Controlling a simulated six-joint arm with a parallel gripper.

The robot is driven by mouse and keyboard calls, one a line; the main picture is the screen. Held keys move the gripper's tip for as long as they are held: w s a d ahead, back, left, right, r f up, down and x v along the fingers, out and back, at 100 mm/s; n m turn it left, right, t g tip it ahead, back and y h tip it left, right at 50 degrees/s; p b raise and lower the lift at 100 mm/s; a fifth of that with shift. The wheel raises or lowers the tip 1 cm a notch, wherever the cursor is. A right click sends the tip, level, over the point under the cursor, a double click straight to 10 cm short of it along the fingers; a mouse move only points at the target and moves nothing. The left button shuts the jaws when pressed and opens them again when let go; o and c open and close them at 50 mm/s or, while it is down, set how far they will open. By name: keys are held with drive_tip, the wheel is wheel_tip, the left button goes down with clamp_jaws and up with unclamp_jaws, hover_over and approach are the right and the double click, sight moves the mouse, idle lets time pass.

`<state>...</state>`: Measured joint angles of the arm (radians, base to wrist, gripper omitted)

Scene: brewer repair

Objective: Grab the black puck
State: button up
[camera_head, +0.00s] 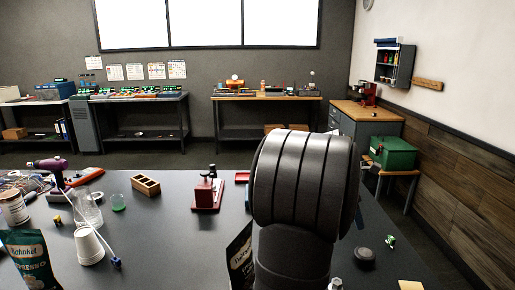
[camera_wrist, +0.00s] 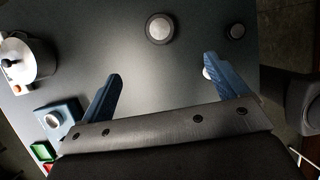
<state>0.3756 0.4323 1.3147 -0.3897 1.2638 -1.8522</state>
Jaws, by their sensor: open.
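A dark, low round puck (camera_head: 365,255) lies on the table right of my arm in the head view. I cannot tell for sure which of these two is the black puck. My gripper (camera_wrist: 162,66) is open, its blue fingers wide apart with only bare table between them.
A metal pot (camera_wrist: 28,60) and a blue-grey block (camera_wrist: 58,118) stand at left in the wrist view. A green-and-white item (camera_head: 390,241) and a yellow pad (camera_head: 410,285) lie near the puck.

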idle(0.3)
drive_tip(key=s+m, duration=0.2)
drive_tip(key=m, duration=0.5)
drive_tip(key=m+t+y, duration=0.2)
drive_tip(key=m+t, duration=0.1)
drive_tip(key=m, duration=1.6)
hover_over(365, 253)
drive_tip(key=s+a, duration=0.2)
drive_tip(key=f, duration=1.1)
drive_tip(key=shift+s+d+f, duration=0.15)
drive_tip(key=shift+s+f, duration=0.05)
drive_tip(key=shift+f, duration=0.1)
drive_tip(key=shift+w+x, duration=0.25)
drive_tip(key=shift+x, duration=1.1)
drive_tip(key=shift+w+x, duration=0.2)
drive_tip(key=shift+x, duration=1.1)
drive_tip(key=shift+d+r, duration=0.15)
drive_tip(key=shift+c, duration=0.5)
drive_tip(key=c, duration=1.2)
